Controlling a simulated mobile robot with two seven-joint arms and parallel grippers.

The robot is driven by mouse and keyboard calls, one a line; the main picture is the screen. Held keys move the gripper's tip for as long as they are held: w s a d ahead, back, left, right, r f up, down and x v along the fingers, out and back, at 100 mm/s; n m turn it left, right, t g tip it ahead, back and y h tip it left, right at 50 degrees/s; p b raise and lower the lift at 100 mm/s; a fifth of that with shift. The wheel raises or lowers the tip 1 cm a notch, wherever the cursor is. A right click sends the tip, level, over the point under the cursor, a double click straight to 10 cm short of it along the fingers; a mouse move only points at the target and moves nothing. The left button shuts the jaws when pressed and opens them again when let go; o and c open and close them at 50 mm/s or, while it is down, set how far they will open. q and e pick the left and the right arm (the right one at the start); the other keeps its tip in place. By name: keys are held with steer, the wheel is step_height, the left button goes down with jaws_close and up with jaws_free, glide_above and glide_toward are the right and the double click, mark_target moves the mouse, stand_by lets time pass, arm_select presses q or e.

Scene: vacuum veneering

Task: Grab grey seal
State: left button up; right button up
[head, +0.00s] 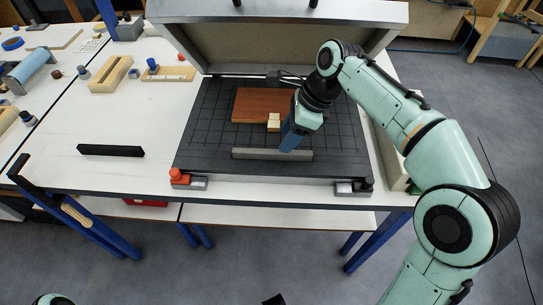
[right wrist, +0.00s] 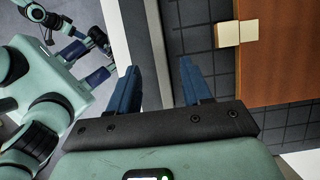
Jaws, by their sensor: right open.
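The grey seal (head: 272,154) is a long straight grey bar. It lies on the black gridded bed (head: 210,125) of the press, parallel to its front edge. My right gripper (head: 287,143) is low over the bar's right part in the head view, and its blue fingers cover some of it. In the right wrist view the fingers (right wrist: 165,85) are open, with the bar (right wrist: 156,45) running between them. I cannot tell whether they touch it. My left gripper does not show clearly in either view.
A red-brown board (head: 255,104) with small cream blocks (head: 273,122) on it lies just behind the bar. The raised lid (head: 280,45) stands at the back. Red-and-grey clamp (head: 180,177) sits at the front left corner. A black bar (head: 110,150) lies on the white table.

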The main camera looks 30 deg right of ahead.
mark_target(272, 151)
steer(key=x, duration=0.2)
steer(key=b+x, duration=0.1)
steer(key=x, duration=0.3)
steer(key=shift+w+a+r, duration=0.15)
steer(key=shift+w+a, duration=0.05)
steer(key=shift+a, duration=0.15)
jaws_close()
